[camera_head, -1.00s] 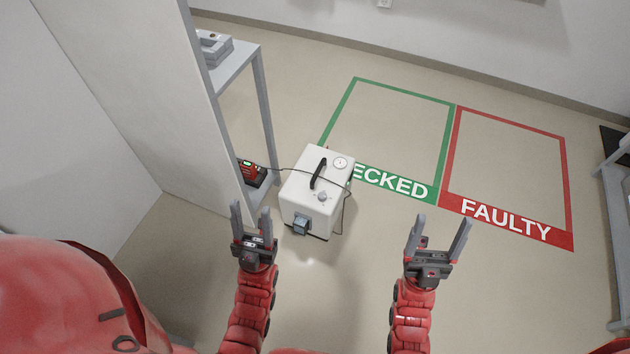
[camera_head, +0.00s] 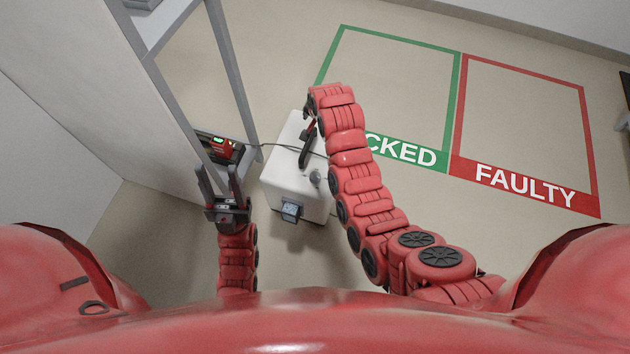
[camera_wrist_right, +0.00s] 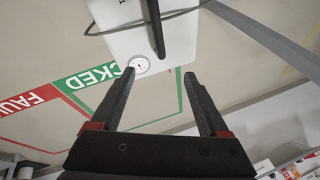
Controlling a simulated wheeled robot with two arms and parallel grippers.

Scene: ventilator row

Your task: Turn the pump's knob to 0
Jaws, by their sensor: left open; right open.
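The pump (camera_head: 285,180) is a white box on the floor with a black carry handle and a grey blocky fitting (camera_head: 291,210) on its near side. Its grey knob (camera_head: 315,178) shows on the top, close to my right arm; I cannot read its setting. My right arm arches over the pump's right side and hides the gauge in the head view. In the right wrist view, my right gripper (camera_wrist_right: 152,78) is open and empty, with the white gauge (camera_wrist_right: 139,66) beyond its fingers; the knob does not show there. My left gripper (camera_head: 221,175) is open and empty, left of the pump.
Green CHECKED (camera_head: 455,105) and red FAULTY (camera_head: 525,190) floor frames lie to the right, empty where visible.

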